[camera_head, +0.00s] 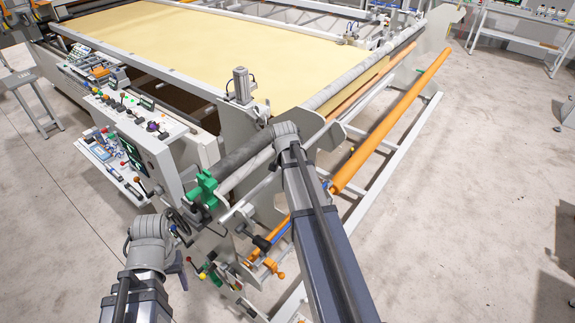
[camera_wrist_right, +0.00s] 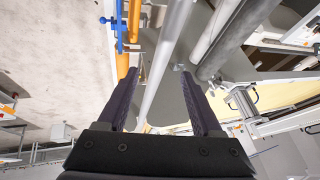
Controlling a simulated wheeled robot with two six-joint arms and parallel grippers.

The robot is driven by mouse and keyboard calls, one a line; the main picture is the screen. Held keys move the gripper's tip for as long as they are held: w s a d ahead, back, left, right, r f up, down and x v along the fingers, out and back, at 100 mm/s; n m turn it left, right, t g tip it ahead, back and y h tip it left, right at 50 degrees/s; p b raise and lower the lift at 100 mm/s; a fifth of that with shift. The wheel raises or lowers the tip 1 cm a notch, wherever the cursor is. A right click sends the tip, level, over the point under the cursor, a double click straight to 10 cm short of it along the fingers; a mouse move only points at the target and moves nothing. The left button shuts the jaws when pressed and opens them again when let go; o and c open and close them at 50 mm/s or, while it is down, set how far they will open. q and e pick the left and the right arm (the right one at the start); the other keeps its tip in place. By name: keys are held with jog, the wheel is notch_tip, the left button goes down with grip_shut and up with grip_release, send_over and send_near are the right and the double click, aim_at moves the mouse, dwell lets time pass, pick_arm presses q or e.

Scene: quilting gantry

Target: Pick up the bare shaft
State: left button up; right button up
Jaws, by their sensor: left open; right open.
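The bare shaft (camera_head: 248,199) is a thin, pale silver rod in the head view, running diagonally along the gantry's near end, partly hidden by my right arm. In the right wrist view the shaft (camera_wrist_right: 165,62) runs lengthwise between the two dark fingers of my right gripper (camera_wrist_right: 160,74). The fingers are apart, and I see no clear contact with the shaft. My right gripper itself is hidden behind its wrist in the head view. My left gripper (camera_head: 180,256) is open and empty at the lower left, beside the gantry's end frame and apart from the shaft.
An orange roller (camera_head: 400,112) lies to the right of the shaft, and a dark grey roller (camera_head: 242,152) to its left. A green clamp (camera_head: 204,188) and a control panel (camera_head: 140,160) stand near my left gripper.

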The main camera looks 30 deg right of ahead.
jog(key=b+x, duration=0.4)
jog(key=x, duration=0.1)
jog(key=shift+d, duration=0.2)
jog(key=shift+r, duration=0.1)
grip_shut()
dwell(0.3)
